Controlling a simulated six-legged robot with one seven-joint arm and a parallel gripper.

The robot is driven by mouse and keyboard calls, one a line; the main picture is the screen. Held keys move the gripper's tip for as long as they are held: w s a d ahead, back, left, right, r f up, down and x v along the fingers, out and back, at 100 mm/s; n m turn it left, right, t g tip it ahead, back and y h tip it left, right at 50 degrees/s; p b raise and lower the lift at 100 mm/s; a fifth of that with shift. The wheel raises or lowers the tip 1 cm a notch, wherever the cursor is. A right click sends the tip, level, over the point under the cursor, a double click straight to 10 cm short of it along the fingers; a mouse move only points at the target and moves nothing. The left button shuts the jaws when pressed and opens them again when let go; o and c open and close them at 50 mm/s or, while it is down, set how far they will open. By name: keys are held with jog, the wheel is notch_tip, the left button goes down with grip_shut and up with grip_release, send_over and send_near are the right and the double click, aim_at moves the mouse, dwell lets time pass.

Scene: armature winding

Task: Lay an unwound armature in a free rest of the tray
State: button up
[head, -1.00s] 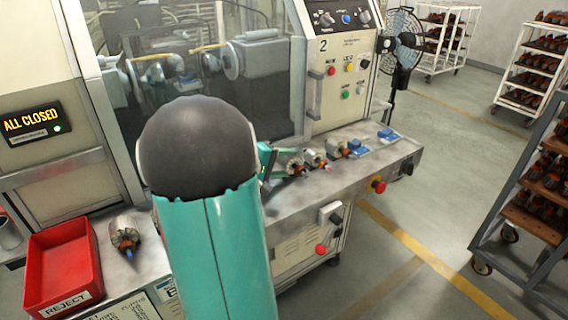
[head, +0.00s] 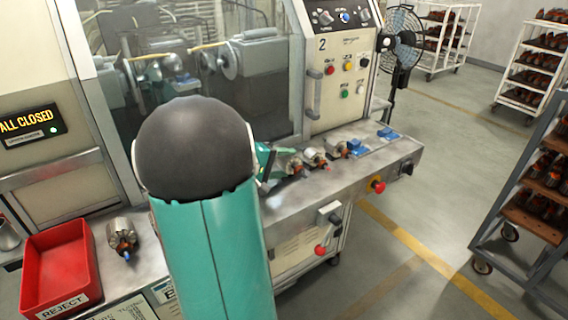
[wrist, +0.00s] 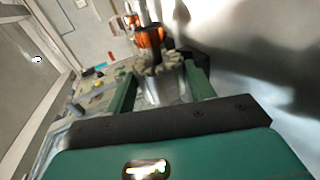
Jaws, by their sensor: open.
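My gripper (wrist: 160,82) is open. In the wrist view its two green fingers stand on either side of a grey armature (wrist: 160,88) with an orange part; I cannot tell whether they touch it. In the head view its green finger (head: 264,158) shows beside my arm, left of a row of armatures on the machine's ledge: a near one (head: 294,165), a middle one (head: 316,157) and a far one (head: 336,150). Blue rests (head: 358,148) lie beyond them, and another blue rest (head: 388,134) farther right looks empty. Whether the armatures are wound is too small to tell.
Another armature (head: 122,238) lies on the left bench beside the red REJECT bin (head: 60,265). The machine's window (head: 200,60) rises behind the ledge (head: 300,195). A red button (head: 377,184) sits on the ledge's front. A rack (head: 530,200) stands at right, with open floor between.

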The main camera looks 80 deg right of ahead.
jog(key=shift+o, duration=0.8)
jog(key=v, duration=0.6)
jog(key=f+v, duration=0.1)
jog(key=v, duration=0.2)
jog(key=shift+w+a, duration=0.35)
jog(key=shift+w, duration=0.1)
jog(key=shift+s+d+r, duration=0.15)
jog(key=shift+s+d, duration=0.05)
jog(key=v, duration=0.4)
jog(key=shift+s+a+r, duration=0.1)
jog(key=shift+r, duration=0.1)
jog(key=shift+a+r, duration=0.15)
jog(key=shift+r, duration=0.15)
